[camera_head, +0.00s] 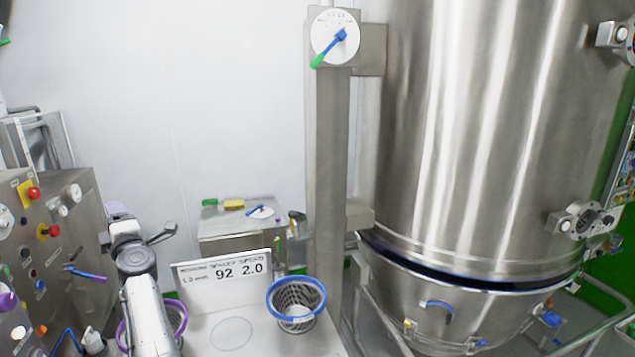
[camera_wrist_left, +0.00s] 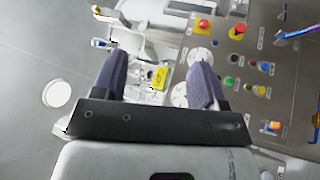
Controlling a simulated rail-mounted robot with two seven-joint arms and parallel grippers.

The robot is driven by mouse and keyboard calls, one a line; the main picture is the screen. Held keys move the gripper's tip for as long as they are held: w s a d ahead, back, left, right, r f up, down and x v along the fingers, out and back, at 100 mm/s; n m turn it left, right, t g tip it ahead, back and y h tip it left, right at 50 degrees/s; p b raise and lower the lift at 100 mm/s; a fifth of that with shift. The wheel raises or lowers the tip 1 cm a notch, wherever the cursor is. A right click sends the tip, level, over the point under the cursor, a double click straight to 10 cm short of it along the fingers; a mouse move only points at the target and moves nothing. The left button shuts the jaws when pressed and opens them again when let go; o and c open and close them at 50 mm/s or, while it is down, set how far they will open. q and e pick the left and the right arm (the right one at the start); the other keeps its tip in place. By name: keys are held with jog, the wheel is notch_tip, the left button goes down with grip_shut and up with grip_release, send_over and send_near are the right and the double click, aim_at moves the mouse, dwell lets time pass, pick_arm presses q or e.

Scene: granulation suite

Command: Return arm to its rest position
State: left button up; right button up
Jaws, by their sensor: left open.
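My left arm (camera_head: 150,318) rises from the bottom of the head view, left of the middle of the bench. Its gripper (camera_head: 118,212) is at the far end, beside the control panel. In the left wrist view the two grey-purple fingers of my left gripper (camera_wrist_left: 157,82) are spread wide with nothing held between them. The control panel (camera_wrist_left: 240,65) with buttons and dials is beyond and to the right of the fingers. My right gripper is not in view.
A blue-rimmed basket (camera_head: 297,304) and a sign (camera_head: 222,279) stand on the white bench (camera_head: 270,340). A purple-rimmed basket (camera_head: 181,318) is partly hidden by my arm. A steel control cabinet (camera_head: 75,225) is at left, a large steel vessel (camera_head: 490,130) at right.

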pick_arm(q)
jog(key=s+d+r+m+t+h, duration=0.3)
jog(key=d+r+m+t+h, duration=0.2)
jog(key=r+m+t+h, duration=0.45)
jog(key=s+d+f+m+g+h, duration=0.1)
jog(key=s+d+m+g+h, duration=0.3)
jog(key=s+d+m+h, duration=0.45)
jog(key=s+d+f+m+g+y, duration=0.1)
jog(key=s+d+f+m+g, duration=0.35)
jog(key=f, duration=0.75)
jog(key=s+d+f+m+g, duration=0.1)
jog(key=s+d+f+m, duration=0.1)
jog(key=s+d+f, duration=0.65)
jog(key=s+d+f+m+g+y, duration=0.1)
jog(key=s+d+f+m+g, duration=0.2)
jog(key=s+f, duration=0.85)
jog(key=s+d+f+g, duration=0.1)
jog(key=s+f+g, duration=0.6)
jog(key=s+f, duration=1.1)
notch_tip(320, 180, up, 25)
jog(key=w+p, duration=0.1)
jog(key=p, duration=2.6)
jog(key=shift+m+h, duration=0.4)
jog(key=shift+m, duration=0.05)
